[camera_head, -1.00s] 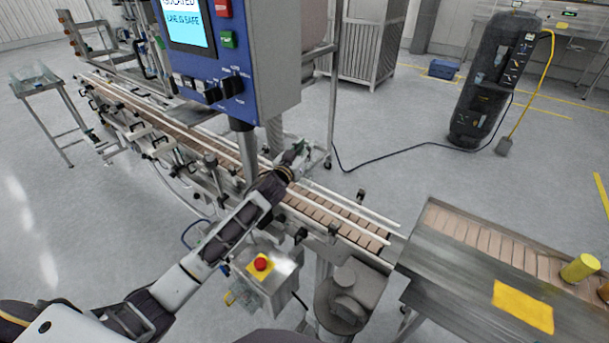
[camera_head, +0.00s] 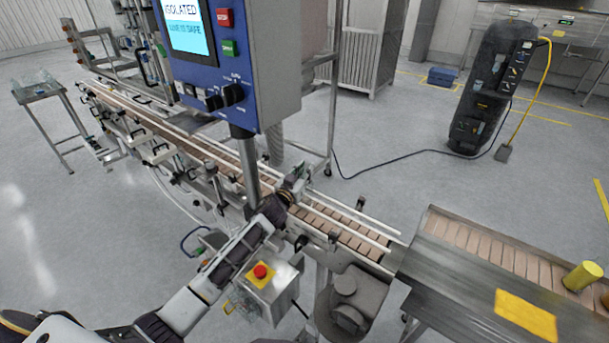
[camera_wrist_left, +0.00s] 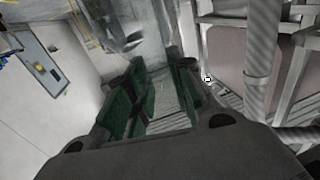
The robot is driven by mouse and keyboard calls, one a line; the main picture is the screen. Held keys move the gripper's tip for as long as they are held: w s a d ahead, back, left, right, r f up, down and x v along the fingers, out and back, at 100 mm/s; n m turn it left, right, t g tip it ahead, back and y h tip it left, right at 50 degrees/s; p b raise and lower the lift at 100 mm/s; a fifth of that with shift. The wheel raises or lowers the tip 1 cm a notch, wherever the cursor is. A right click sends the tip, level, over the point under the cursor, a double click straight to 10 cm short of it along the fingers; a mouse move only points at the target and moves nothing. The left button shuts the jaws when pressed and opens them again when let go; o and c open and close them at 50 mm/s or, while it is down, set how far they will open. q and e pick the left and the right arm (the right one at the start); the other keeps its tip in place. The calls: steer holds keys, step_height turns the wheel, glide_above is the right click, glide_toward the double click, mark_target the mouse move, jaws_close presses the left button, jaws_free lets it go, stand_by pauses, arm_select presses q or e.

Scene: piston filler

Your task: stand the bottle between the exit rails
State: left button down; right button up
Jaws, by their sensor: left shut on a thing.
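My left gripper (camera_head: 299,173) reaches in over the conveyor, just right of the panel's post. Its green-padded fingers also show in the left wrist view (camera_wrist_left: 150,105). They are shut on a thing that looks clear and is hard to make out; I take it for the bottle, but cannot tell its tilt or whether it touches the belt. The pale exit rails run along both sides of the brown belt, the far rail (camera_head: 357,213) and the near rail (camera_head: 345,232), to the right of the gripper. My right gripper is not in view.
The blue control panel (camera_head: 205,60) hangs on its post (camera_head: 248,165) close to the gripper. An emergency-stop box (camera_head: 268,290) stands in front of the conveyor. A second table with a slatted belt (camera_head: 490,245), a yellow cylinder (camera_head: 582,275) and a yellow sheet (camera_head: 526,314) is at right.

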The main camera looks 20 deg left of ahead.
arm_select(q)
steer(key=shift+f, duration=0.8)
steer(key=c, duration=1.3)
jaws_free()
steer(key=shift+o, duration=0.2)
steer(key=shift+s, duration=0.1)
steer(key=s+a+b, duration=0.1)
steer(key=s, duration=1)
steer(key=shift+s+a, duration=0.35)
steer(key=shift+a, duration=0.05)
